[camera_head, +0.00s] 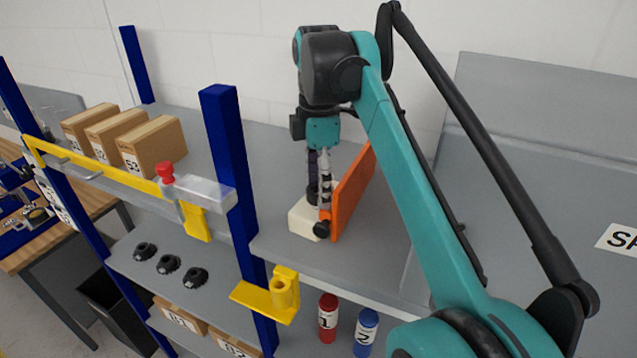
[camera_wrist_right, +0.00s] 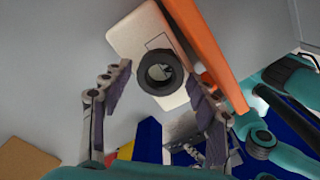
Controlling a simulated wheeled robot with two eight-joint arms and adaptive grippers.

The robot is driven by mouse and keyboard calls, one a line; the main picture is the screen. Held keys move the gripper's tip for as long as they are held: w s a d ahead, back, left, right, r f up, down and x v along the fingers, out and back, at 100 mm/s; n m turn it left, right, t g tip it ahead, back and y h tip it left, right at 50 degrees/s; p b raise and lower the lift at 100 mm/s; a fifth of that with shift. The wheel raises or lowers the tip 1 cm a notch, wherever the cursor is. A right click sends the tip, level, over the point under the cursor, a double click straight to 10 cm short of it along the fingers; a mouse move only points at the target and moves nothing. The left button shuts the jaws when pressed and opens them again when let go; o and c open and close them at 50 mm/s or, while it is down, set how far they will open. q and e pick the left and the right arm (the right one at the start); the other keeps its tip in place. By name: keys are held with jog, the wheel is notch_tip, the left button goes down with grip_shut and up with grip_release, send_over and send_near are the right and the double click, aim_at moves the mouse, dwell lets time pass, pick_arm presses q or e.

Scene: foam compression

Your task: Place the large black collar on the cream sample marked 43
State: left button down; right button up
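The cream sample (camera_head: 302,218) lies on the grey upper shelf, and it also shows in the right wrist view (camera_wrist_right: 135,35). A label on it is partly visible, but I cannot read its number. The large black collar (camera_wrist_right: 148,84) is a thick ring seen over the sample's face, with part of the label showing near it. I cannot tell how firmly it rests there. My right gripper (camera_wrist_right: 158,82) is above the sample, its two fingers apart on either side of the collar; a gap shows at the left finger. It points down in the head view (camera_head: 320,200). My left gripper is not in view.
An upright orange panel (camera_head: 353,193) stands close against the sample's right side. A blue post (camera_head: 228,160) and a yellow rail (camera_head: 95,169) lie left of my gripper. Several black pieces (camera_head: 168,264) sit on the lower shelf.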

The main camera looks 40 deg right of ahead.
jog(key=shift+w, duration=0.1)
jog(key=shift+r, duration=0.3)
notch_tip(320, 180, up, 12)
jog(key=p, duration=0.1)
jog(key=shift+f, duration=0.15)
